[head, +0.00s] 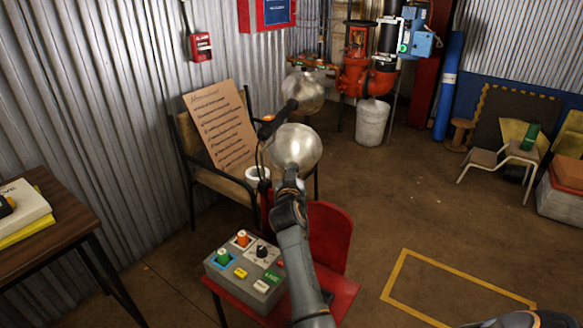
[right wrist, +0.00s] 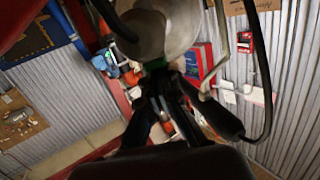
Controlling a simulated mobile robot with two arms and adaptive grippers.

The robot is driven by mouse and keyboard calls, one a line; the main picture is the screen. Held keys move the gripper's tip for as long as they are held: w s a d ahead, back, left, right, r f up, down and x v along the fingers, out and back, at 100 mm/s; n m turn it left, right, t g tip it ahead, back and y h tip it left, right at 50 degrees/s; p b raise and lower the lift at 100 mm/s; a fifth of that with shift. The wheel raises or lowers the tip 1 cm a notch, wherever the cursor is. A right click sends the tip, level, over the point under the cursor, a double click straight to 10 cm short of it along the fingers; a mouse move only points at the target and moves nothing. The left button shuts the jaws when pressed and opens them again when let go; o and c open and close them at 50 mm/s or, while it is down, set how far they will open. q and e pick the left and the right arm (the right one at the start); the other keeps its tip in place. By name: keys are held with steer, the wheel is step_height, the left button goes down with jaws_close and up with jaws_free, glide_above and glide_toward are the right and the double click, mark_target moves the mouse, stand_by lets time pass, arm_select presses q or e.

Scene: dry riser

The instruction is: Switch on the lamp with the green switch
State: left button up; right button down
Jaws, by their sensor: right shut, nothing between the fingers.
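Two lamps with round silver shades stand by the chairs: the farther lamp (head: 303,90) has an orange spot on its dark neck, the nearer lamp (head: 295,147) is right above my right gripper (head: 289,177). That gripper is shut and empty. In the right wrist view, its fingers (right wrist: 158,85) point at a silver shade (right wrist: 148,32). A small green patch (right wrist: 155,64), perhaps the green switch, shows at the fingertips under the shade; I cannot tell whether they touch it. In the head view my gripper covers this spot. My left gripper is not in view.
A grey control box (head: 245,268) with coloured knobs and buttons sits on a red chair (head: 330,235) beside my right arm. A wooden chair with a paper sign (head: 220,123) stands behind. A dark cable (right wrist: 267,75) hangs near the gripper. Open floor lies to the right.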

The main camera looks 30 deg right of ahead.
steer(key=shift+f, duration=0.15)
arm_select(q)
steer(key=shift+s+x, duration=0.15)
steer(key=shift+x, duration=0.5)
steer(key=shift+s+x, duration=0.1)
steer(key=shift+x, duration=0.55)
arm_select(e)
step_height(320, 180, up, 10)
